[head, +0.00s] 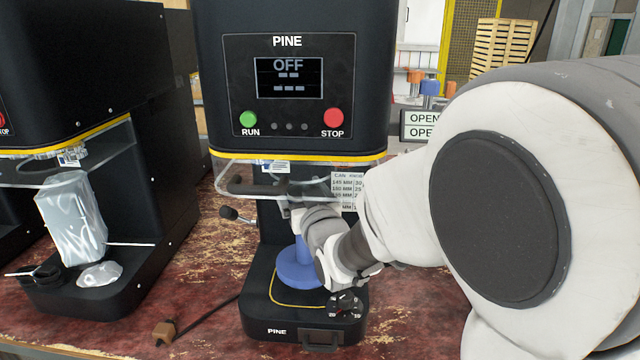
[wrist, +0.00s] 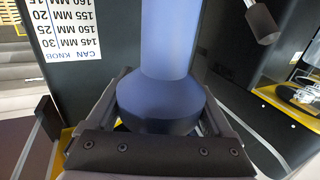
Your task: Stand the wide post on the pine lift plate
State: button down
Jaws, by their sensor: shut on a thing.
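The wide post is blue. In the head view its stem (head: 303,246) rises from a broad round foot (head: 297,272), over the base of the PINE machine. It looks upright. My gripper (head: 308,225) is shut on it from above and the right, hiding its upper part. In the wrist view the jaws (wrist: 165,115) clasp a broad round part of the post (wrist: 160,100), with a narrower stem running to the top edge. The pine lift plate is hidden by the foot and arm. I cannot tell whether the foot touches it.
The PINE machine (head: 290,130) reads OFF, with a clear guard (head: 255,178) above the post. A black lever knob (head: 229,212) stands left of it. A neighbouring machine at left holds a crumpled wrapped object (head: 70,215). My arm fills the right side.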

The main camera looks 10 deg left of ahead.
jog(key=shift+f+b, duration=0.75)
jog(key=shift+b, duration=0.2)
dwell(0.3)
grip_release()
jog(key=shift+f, duration=0.1)
jog(key=shift+s, duration=0.15)
